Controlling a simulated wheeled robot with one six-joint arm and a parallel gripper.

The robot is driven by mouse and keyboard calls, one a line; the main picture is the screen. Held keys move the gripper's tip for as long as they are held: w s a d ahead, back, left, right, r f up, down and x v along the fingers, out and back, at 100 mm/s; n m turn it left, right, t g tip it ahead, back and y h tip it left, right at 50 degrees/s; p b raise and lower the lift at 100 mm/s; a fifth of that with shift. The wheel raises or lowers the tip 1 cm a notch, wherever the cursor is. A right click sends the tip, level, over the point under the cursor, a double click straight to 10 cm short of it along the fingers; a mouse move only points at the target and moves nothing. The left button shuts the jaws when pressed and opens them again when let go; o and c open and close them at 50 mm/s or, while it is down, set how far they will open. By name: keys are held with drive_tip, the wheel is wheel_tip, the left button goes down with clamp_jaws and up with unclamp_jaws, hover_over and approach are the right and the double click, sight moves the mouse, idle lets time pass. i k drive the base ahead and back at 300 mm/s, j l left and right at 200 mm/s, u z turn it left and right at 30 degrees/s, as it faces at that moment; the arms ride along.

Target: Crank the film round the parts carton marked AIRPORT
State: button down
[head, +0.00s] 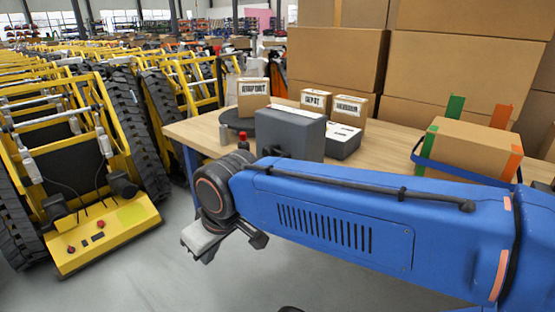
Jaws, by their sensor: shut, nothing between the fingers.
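The parts carton marked AIRPORT (252,98) stands upright on a dark round turntable (233,119) at the table's far left corner. I see no film around the carton. A grey upright box-shaped unit (291,134) stands in front of it and hides part of the turntable. My gripper (208,242) hangs low in front of the table's left end, shut and empty, apart from the carton. My blue arm hides the table's front.
Two smaller labelled cartons, one left (314,98) and one right (351,107), stand behind a grey flat device (343,140) on the wooden table (385,150). A strapped, taped carton (468,143) is at right. Large cartons (470,60) stack behind. Yellow tracked carriers (100,215) fill the left.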

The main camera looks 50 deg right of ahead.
sight(272, 150)
drive_tip(key=k+j+z, duration=0.1)
drive_tip(key=z, duration=1)
drive_tip(key=k+l, duration=0.1)
drive_tip(key=k+u, duration=0.05)
